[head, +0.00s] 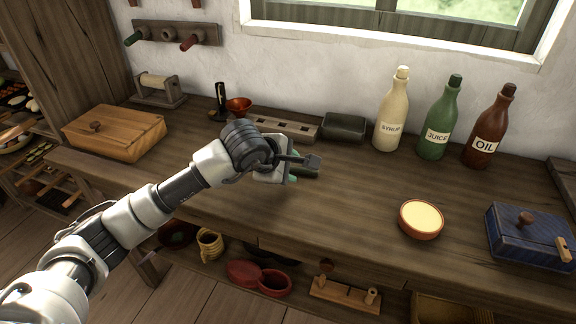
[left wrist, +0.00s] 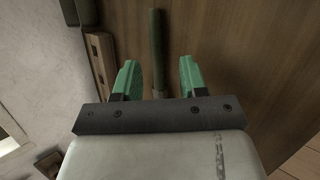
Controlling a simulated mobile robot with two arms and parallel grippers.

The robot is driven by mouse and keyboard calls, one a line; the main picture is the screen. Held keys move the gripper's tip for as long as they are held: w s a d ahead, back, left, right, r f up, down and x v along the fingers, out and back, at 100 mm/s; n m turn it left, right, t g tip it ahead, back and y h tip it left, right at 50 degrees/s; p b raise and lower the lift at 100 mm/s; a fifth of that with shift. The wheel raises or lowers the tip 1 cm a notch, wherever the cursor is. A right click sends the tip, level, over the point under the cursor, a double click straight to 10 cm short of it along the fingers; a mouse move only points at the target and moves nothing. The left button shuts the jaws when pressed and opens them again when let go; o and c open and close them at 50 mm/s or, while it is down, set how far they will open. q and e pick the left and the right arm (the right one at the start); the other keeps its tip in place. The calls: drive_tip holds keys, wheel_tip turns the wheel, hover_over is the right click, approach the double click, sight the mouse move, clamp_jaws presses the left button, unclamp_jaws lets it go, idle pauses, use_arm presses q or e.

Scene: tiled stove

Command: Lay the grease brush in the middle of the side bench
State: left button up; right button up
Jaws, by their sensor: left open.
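My left gripper (head: 294,173) is over the middle of the wooden bench (head: 345,205). In the left wrist view its two green fingers (left wrist: 158,77) are apart. A slim dark green rod (left wrist: 158,38) lies between and beyond them, apart from both fingers. It looks like a handle; whether it is the grease brush I cannot tell. In the head view a dark green piece (head: 306,172) shows just beside the fingertips, partly hidden by the gripper. No brush bristles show clearly. My right gripper is not in view.
A wooden box (head: 115,134) stands at the left, with a roller stand (head: 158,90) behind. Syrup (head: 391,115), juice (head: 438,125) and oil (head: 488,130) bottles stand at the back right. A round bowl (head: 421,218) and blue box (head: 530,238) stand front right. Bench surface around the gripper is mostly clear.

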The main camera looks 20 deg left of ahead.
use_arm(q)
drive_tip(key=v, duration=1.2)
drive_tip(key=shift+r, duration=0.1)
